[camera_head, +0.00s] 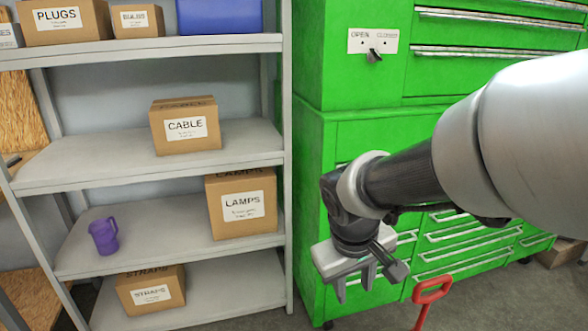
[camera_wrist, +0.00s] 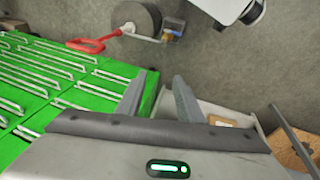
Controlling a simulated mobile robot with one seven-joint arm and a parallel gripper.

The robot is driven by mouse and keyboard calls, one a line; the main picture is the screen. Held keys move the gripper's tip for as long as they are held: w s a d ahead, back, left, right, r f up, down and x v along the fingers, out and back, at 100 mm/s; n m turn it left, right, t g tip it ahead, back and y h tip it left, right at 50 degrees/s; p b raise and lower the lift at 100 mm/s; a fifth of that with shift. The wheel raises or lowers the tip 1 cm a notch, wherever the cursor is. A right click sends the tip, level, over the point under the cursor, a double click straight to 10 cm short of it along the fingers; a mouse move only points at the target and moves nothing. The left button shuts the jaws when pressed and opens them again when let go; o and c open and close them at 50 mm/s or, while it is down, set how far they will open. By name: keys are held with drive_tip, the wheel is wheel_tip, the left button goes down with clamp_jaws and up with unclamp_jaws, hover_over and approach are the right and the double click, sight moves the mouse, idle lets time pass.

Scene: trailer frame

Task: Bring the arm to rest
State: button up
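My arm reaches in from the right in the head view. My gripper (camera_head: 355,286) hangs fingers down in front of the green tool cabinet (camera_head: 365,145), just right of the grey shelf unit.
The grey shelf unit (camera_head: 75,177) on the left bears a CABLE box (camera_head: 185,127), a LAMPS box (camera_head: 241,206), a STRAPS box (camera_head: 150,291) and a purple mug (camera_head: 104,236). A red handle (camera_head: 432,292) stands low, right of my gripper. Grey floor shows below.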

drive_tip(key=s+d+r+m+t+y, duration=0.2)
drive_tip(key=s+d+r+m+t, duration=0.15)
drive_tip(key=s+r, duration=0.7)
wheel_tip(320, 180, up, 20)
drive_tip(key=p, duration=2.1)
drive_tip(key=shift+a+m+g, duration=0.3)
drive_tip(key=shift+m+g, duration=0.05)
